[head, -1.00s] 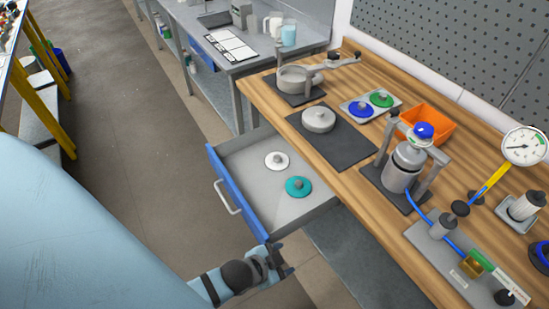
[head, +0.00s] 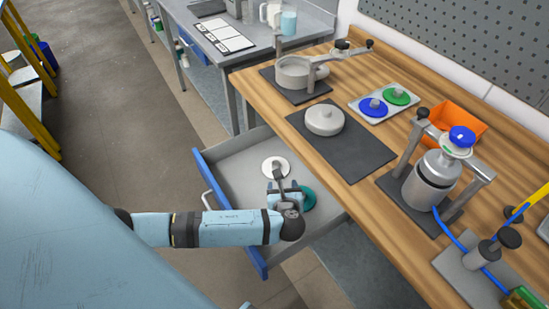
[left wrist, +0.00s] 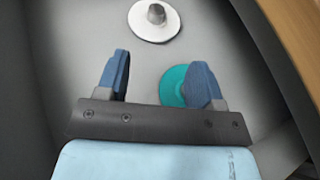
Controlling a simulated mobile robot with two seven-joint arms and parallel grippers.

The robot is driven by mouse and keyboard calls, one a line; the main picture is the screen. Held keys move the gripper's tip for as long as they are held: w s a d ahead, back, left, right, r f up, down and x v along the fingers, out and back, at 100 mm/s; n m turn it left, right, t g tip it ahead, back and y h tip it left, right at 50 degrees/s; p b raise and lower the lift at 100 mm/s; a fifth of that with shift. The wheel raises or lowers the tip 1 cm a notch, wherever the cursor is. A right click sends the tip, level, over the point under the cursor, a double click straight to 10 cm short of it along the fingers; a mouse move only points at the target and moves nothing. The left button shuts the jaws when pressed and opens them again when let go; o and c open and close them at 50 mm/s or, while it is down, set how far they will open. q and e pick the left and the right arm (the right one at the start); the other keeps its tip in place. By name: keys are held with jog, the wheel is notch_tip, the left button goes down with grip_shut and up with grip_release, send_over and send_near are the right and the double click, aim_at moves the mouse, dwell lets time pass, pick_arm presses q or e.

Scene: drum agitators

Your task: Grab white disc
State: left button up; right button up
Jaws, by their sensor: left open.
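The white disc (head: 276,167) with a grey knob lies flat in the open drawer (head: 232,178). It also shows at the top of the left wrist view (left wrist: 154,20). A teal disc (head: 308,199) lies nearer in the drawer, partly hidden by my gripper, and shows behind the right finger in the left wrist view (left wrist: 172,86). My left gripper (head: 284,186) is over the drawer, open and empty, its blue fingers (left wrist: 160,78) pointing toward the white disc but apart from it. My right gripper is not in view.
The wooden bench (head: 375,180) edge runs along the drawer's right side. On it are a lidded grey pot (head: 325,119) on a dark mat, a tray with blue and green discs (head: 385,103), an orange bin (head: 452,128) and a clamp stand (head: 432,180).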

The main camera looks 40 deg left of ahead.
pick_arm(q)
send_near(276, 163)
jog(key=shift+b+x, duration=0.35)
jog(key=shift+x, duration=3.9)
jog(key=shift+c, duration=0.2)
jog(key=c, duration=1)
